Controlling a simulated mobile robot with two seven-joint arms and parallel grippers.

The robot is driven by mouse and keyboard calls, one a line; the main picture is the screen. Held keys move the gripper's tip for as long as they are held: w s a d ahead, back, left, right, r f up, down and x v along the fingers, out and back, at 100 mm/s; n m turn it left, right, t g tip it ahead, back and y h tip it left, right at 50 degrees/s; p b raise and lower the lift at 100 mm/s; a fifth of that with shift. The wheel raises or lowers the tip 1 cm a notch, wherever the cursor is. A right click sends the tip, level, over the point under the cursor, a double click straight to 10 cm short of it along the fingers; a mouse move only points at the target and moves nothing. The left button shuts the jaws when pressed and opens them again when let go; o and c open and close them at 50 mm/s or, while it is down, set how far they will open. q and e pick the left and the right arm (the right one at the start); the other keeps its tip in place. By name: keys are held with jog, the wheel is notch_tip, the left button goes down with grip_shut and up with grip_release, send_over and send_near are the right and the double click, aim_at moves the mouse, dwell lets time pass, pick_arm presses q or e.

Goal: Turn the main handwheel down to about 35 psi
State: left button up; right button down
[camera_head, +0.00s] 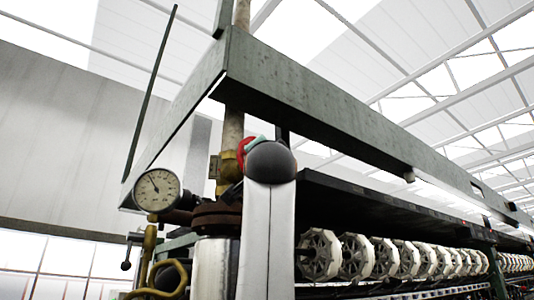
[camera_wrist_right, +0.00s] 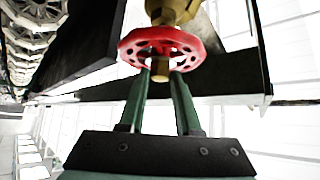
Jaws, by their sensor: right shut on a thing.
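The red handwheel (camera_wrist_right: 158,47) with holes in its face sits on a brass valve (camera_wrist_right: 172,10) in the right wrist view. The green fingers of my right gripper (camera_wrist_right: 161,78) are shut on the wheel, one on each side of its brass centre stem. In the head view only a sliver of the red wheel (camera_head: 242,152) shows; my arm's dark rounded joint hides the rest. The round white pressure gauge (camera_head: 157,190) is left of the valve. Its needle points to the upper left; the numbers are too small to read. My left gripper is not in view.
A green steel beam frame (camera_head: 300,92) passes above the valve. A vertical pipe (camera_head: 232,140) and a rusty flange (camera_head: 216,217) stand close by. A yellow looped handle (camera_head: 170,281) is below the gauge. A row of white reels (camera_head: 357,257) runs off to the right.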

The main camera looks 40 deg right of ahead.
jog(key=shift+m+g, duration=0.7)
jog(key=shift+m, duration=0.2)
jog(key=c, duration=0.6)
grip_release()
jog(key=shift+a, duration=0.1)
jog(key=b+v, duration=0.5)
jog(key=v, duration=0.7)
jog(key=shift+f, duration=0.2)
jog(key=shift+a, duration=0.15)
